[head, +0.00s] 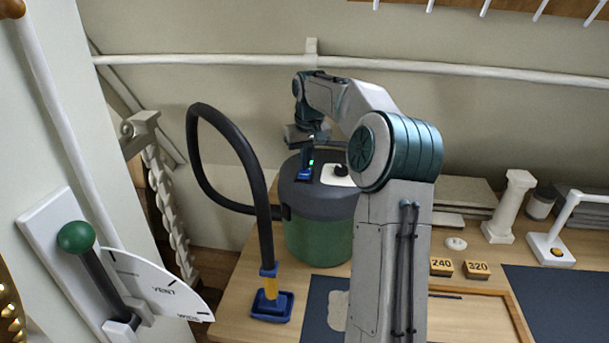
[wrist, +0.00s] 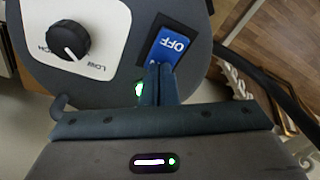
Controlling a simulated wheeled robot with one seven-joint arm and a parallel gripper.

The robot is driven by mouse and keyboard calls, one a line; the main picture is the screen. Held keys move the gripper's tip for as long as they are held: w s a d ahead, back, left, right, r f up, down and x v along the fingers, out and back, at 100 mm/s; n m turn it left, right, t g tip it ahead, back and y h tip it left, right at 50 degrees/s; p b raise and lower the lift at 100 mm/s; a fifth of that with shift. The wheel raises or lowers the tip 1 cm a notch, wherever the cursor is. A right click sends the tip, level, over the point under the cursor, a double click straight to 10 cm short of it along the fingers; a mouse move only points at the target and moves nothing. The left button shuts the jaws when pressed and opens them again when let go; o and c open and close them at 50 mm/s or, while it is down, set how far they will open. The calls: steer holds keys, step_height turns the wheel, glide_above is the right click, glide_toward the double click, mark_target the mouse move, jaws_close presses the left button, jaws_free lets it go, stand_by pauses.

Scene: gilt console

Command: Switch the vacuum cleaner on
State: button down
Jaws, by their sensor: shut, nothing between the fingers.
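The vacuum cleaner (head: 318,236) is a green drum with a grey lid on the wooden bench. Its blue rocker switch (wrist: 168,46) reads OFF upside down on the visible end; my fingers hide part of the other end. In the head view the switch (head: 305,175) shows below my gripper (head: 308,160). My gripper (wrist: 161,70) is shut and empty, its fingertips at the switch's near end; I cannot tell if they press it. A green light (wrist: 139,90) glows beside the fingers. A black dial (wrist: 68,40) sits on a white plate marked LOW.
A black hose (head: 262,200) loops left of the drum to a blue floor nozzle (head: 271,306). A green-knobbed lever (head: 76,237) stands at left. Blocks marked 240 (head: 441,266) and 320 (head: 477,269) lie right of my arm. A white pipe (head: 230,61) crosses the wall behind.

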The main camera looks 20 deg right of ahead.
step_height(320, 180, up, 7)
steer(key=p, duration=0.6)
stand_by(0.3)
stand_by(0.4)
steer(key=s+a+r+b, duration=0.1)
steer(key=s+a, duration=0.6)
steer(key=a, duration=0.2)
steer(key=s+a+f+b, duration=0.1)
steer(key=s+a+f, duration=0.2)
steer(key=s, duration=0.6)
steer(key=s+a+f+t+b, duration=0.1)
steer(key=s+a+f, duration=0.2)
steer(key=s, duration=0.6)
steer(key=s+a+f+t+b, duration=0.1)
steer(key=s+a+f, duration=0.2)
steer(key=s, duration=0.6)
steer(key=shift+s+n, duration=0.2)
steer(key=shift+n, duration=0.2)
